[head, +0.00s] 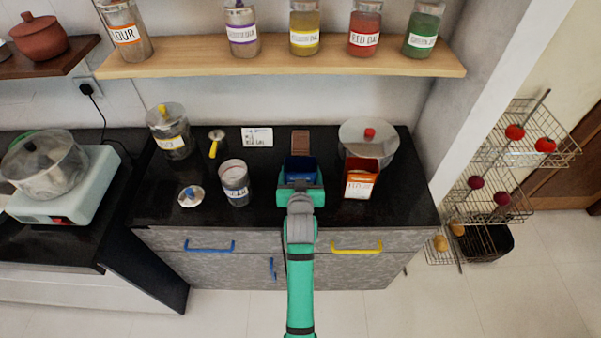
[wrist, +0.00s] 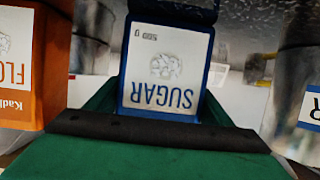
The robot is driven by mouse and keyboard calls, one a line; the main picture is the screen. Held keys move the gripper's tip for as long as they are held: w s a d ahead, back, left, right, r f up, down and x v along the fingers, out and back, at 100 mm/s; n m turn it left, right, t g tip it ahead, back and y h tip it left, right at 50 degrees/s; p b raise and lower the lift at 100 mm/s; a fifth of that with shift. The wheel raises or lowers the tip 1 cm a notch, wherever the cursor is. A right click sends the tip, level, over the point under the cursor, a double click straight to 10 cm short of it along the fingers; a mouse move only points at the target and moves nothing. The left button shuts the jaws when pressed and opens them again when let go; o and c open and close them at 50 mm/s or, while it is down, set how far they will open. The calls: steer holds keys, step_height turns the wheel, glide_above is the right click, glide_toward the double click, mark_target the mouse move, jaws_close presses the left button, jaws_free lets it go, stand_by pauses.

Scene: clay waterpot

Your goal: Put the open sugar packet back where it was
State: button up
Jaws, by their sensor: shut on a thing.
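The blue sugar packet (head: 300,166) is in my gripper (head: 300,188) over the dark counter, right of its middle. Its white SUGAR label (wrist: 167,72) fills the middle of the wrist view, with the lettering upside down there. My gripper's green jaws (wrist: 150,125) are shut on the packet. I cannot tell whether its base touches the counter. The packet's lower part is hidden by my gripper and arm in the head view.
An orange flour packet (head: 361,179) stands close on the right, before a lidded steel pot (head: 369,140). A brown block (head: 300,141) lies behind.

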steer(key=o, duration=1.3)
steer(key=shift+f, duration=0.15)
steer(key=v, duration=1.2)
steer(key=s+f, duration=0.4)
steer(key=s, duration=0.5)
steer(key=s+f, duration=0.4)
steer(key=s, duration=0.4)
steer(key=shift+t, duration=0.7)
steer(key=v, duration=1.3)
steer(key=f+v, duration=0.1)
steer(key=v, duration=0.6)
steer(key=shift+s, duration=0.3)
